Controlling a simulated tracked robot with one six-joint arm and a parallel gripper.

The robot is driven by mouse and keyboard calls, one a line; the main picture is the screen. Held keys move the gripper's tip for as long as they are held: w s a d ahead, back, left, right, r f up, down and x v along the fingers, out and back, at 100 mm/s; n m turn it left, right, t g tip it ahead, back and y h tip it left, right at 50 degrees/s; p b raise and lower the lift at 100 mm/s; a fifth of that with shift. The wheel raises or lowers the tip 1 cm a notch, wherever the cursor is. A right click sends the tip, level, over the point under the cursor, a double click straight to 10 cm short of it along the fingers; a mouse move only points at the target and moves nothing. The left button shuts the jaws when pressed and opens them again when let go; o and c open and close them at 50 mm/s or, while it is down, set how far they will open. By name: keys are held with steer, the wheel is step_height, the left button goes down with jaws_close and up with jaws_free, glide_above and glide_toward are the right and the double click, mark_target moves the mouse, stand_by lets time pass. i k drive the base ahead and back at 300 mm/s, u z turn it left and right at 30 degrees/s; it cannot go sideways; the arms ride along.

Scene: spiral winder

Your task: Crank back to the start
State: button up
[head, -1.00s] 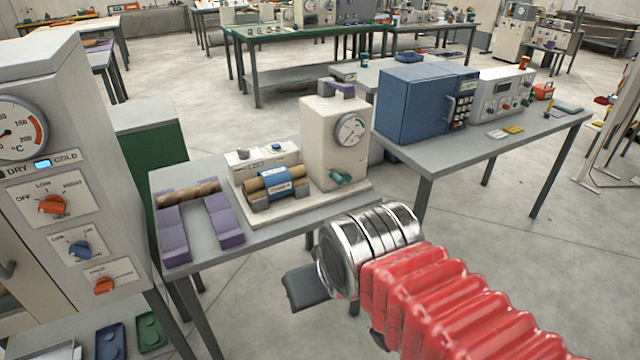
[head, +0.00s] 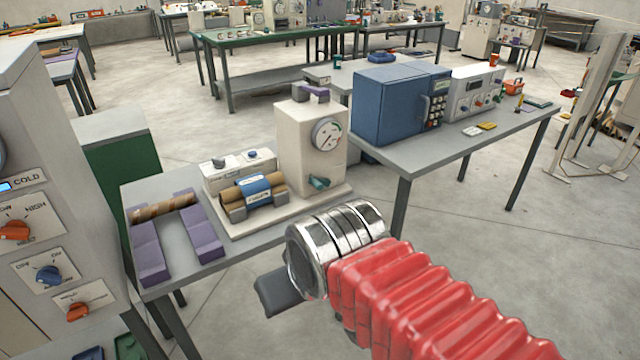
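The spiral winder (head: 312,150) is a cream machine on a grey table, with a round dial (head: 327,134) on its upright housing. A teal crank handle (head: 319,182) sits low on the housing's front. A brown tube with a blue band (head: 253,186) lies across grey supports on its base.
A brown spiral tube (head: 163,207) rests across purple blocks (head: 207,238) at the table's left. A cream box with knobs (head: 240,168) stands behind the banded tube. A cabinet with knobs (head: 25,180) stands close at left. A blue oven (head: 392,104) is on the right table.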

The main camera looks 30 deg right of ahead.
mark_target(318, 183)
steer(key=i, duration=0.9)
steer(key=u, duration=0.05)
